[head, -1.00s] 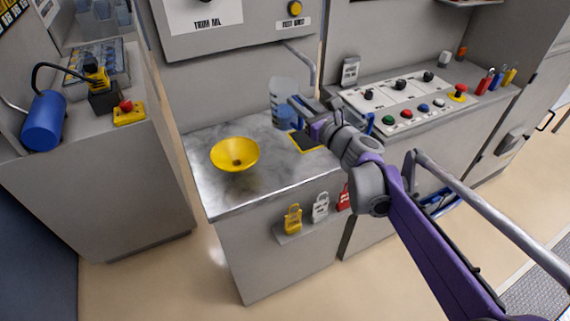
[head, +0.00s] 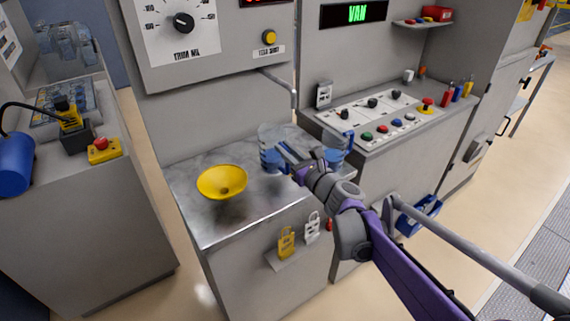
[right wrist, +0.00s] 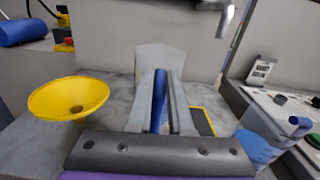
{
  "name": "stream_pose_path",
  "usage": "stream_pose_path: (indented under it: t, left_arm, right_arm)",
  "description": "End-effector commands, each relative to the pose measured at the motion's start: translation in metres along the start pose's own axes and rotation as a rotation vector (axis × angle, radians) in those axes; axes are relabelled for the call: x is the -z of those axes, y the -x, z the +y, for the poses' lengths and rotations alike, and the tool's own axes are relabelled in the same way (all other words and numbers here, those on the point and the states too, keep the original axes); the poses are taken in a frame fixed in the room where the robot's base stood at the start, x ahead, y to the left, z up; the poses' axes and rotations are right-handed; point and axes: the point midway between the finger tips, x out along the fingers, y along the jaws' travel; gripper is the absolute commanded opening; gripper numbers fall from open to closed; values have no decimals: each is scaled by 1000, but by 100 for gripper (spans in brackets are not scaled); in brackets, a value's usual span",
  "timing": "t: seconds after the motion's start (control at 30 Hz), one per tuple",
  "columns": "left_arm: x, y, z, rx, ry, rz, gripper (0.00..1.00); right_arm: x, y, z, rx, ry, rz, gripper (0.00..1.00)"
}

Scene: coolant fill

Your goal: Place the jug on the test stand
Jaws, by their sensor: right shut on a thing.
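The jug (head: 270,161) is clear with blue liquid low in it and stands upright near the back of the grey counter. In the right wrist view its clear wall (right wrist: 161,55) rises behind my fingers. My right gripper (head: 281,147) is shut on its blue handle (right wrist: 160,103), which shows between the fingers (right wrist: 160,98). Whether the jug touches the counter is hidden. A black pad with a yellow border (right wrist: 203,121), likely the test stand, lies right of the jug; my gripper covers it in the head view. My left gripper is not in view.
A yellow funnel (head: 222,182) sits left of the jug. A second clear container with blue liquid (head: 335,157) stands right of my gripper, close to the control panel (head: 380,118). A metal spout (head: 284,83) hangs above. The front left counter is clear.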

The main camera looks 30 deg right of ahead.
Motion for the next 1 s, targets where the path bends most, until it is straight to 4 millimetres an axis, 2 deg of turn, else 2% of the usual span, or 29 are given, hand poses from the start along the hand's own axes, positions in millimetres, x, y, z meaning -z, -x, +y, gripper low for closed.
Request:
stream_pose_path:
  t: [0.27,0.63,0.67,0.8,1.0]
  left_arm:
    - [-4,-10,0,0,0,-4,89]
    - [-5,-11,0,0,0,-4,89]
    - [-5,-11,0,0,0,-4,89]
    - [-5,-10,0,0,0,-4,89]
    - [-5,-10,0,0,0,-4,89]
  right_arm:
    - [35,0,2,-1,-1,0,0]
    - [39,0,2,0,-1,-1,0]
    - [39,0,2,0,-1,0,22]
    - [38,0,2,0,-1,0,47]
    - [38,0,2,0,-1,0,48]
